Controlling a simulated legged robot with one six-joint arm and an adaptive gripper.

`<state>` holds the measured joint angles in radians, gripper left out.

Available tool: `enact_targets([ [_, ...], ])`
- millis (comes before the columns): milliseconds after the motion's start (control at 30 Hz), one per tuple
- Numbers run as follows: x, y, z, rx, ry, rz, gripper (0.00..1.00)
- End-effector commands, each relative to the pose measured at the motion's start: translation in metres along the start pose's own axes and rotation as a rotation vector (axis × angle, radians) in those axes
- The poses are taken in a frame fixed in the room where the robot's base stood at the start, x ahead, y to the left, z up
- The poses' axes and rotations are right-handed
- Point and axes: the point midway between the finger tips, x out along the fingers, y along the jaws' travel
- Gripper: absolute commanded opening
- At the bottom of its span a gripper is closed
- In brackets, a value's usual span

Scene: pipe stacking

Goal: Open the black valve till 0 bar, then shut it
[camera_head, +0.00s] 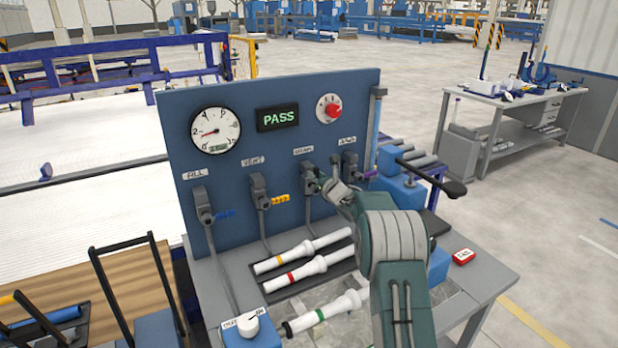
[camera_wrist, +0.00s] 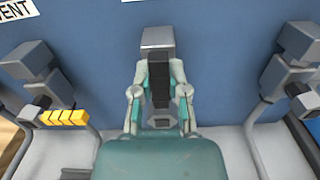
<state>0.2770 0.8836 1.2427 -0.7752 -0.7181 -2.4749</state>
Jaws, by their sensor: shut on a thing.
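The black valve (camera_head: 308,178) is the third of the valves along the blue panel. Its black handle (camera_wrist: 159,72) points out toward the wrist camera, between my fingers. My gripper (camera_head: 334,187) is shut on this handle, one finger on each side; it also shows in the wrist view (camera_wrist: 158,95). In the head view my gripper hides most of the handle. The display (camera_head: 278,117) reads PASS in green.
The yellow-handled valve (camera_head: 262,192) is left of my gripper and the purple-handled valve (camera_head: 352,168) close on its right. The blue-handled valve (camera_head: 206,208) is farthest left. White pipes (camera_head: 303,250) lie on the bench below. A red knob (camera_head: 333,110) sits top right.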

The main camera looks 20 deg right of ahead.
Motion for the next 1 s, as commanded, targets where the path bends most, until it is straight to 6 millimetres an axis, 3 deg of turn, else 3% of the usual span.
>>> enact_targets([
  [600, -0.0005, -0.0026, -0.0029, -0.046, 0.007, -0.004, 0.00],
  [633, -0.0005, -0.0026, -0.0029, -0.046, 0.007, -0.004, 0.24],
  [700, -0.0006, -0.0026, -0.0027, -0.046, 0.007, -0.004, 0.56],
  [1000, -0.0010, -0.0030, -0.0004, -0.045, 0.003, -0.005, 0.56],
])
